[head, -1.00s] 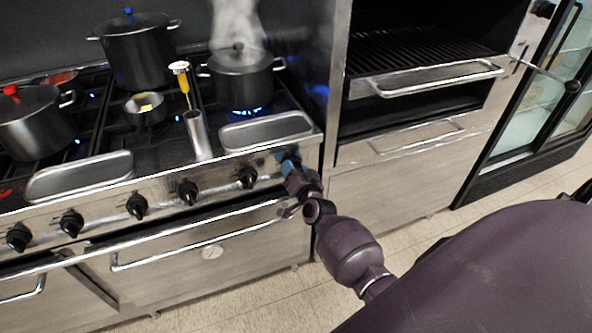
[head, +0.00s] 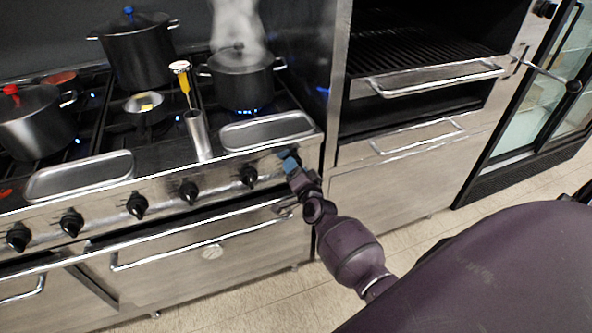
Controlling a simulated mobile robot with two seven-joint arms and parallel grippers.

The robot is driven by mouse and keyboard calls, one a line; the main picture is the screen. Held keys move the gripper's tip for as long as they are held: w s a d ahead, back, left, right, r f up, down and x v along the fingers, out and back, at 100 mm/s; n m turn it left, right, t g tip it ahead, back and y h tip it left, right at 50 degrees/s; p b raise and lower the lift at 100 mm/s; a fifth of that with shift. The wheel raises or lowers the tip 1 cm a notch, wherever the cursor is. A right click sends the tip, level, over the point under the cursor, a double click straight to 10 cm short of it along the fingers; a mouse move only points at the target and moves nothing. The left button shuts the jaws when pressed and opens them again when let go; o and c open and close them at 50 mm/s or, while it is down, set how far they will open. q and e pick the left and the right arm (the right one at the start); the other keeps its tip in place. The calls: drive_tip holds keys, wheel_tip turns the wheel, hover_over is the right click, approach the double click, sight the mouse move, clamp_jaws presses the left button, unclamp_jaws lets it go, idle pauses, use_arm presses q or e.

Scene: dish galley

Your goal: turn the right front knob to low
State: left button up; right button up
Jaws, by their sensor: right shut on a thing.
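A row of several black knobs runs along the stove's front panel (head: 160,186). My right gripper (head: 287,159), with blue fingertips, is at the right end of this row. It is shut on the rightmost knob, which the fingers hide, so its pointer cannot be read. The nearest uncovered knob (head: 248,176) is just left of the gripper. A dark steaming pot (head: 240,82) stands on the right burner, with small blue flames (head: 246,111) under it. My left gripper is not in view.
An oven door handle (head: 200,243) runs below the knobs. A metal tray (head: 265,131) and a steel cylinder (head: 198,136) stand behind the panel. More pots, one with a red knob (head: 35,122), are at left. A grill unit (head: 420,85) stands to the right.

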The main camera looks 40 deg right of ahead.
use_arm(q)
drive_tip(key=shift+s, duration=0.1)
use_arm(e)
drive_tip(key=o, duration=0.9)
use_arm(q)
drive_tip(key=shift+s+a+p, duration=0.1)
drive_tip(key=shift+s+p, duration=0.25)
drive_tip(key=shift+p, duration=0.15)
use_arm(e)
drive_tip(key=v, duration=1)
drive_tip(key=shift+s+a, duration=0.2)
drive_tip(key=shift+s, duration=0.15)
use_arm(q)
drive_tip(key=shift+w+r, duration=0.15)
